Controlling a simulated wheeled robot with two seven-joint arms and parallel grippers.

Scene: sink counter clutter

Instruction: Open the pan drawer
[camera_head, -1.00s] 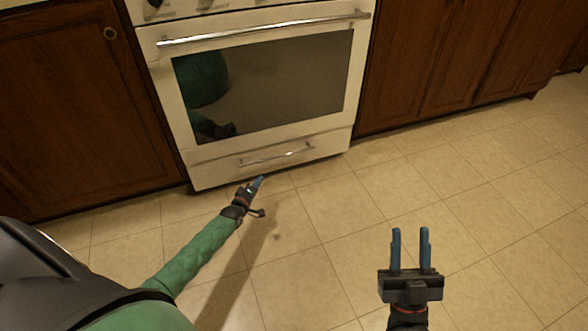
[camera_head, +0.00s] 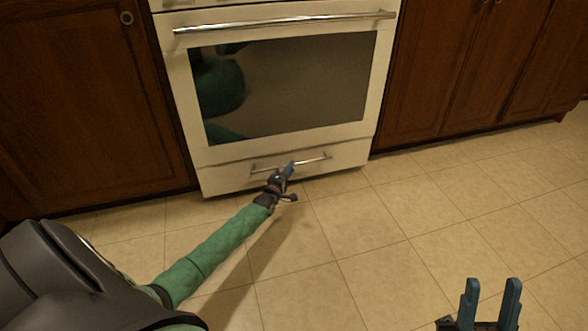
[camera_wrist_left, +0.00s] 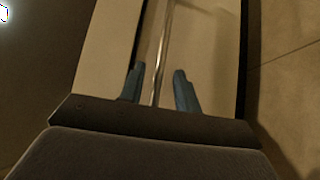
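The pan drawer (camera_head: 345,157) is the white panel at the bottom of the stove, below the oven door; it looks shut. Its metal bar handle (camera_head: 317,159) runs across its front. My left gripper (camera_head: 289,168) is at the handle, left of its middle. In the left wrist view, the handle (camera_wrist_left: 164,50) passes between the two blue fingers of the left gripper (camera_wrist_left: 157,90), which stand apart with gaps on both sides. My right gripper (camera_head: 489,300) is at the bottom right of the head view, fingers apart, empty over the floor.
The oven door (camera_head: 290,85) with its own long handle (camera_head: 285,22) is above the drawer. Dark wooden cabinets stand left (camera_head: 85,110) and right (camera_head: 470,75) of the stove. The tiled floor (camera_head: 420,215) in front is clear.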

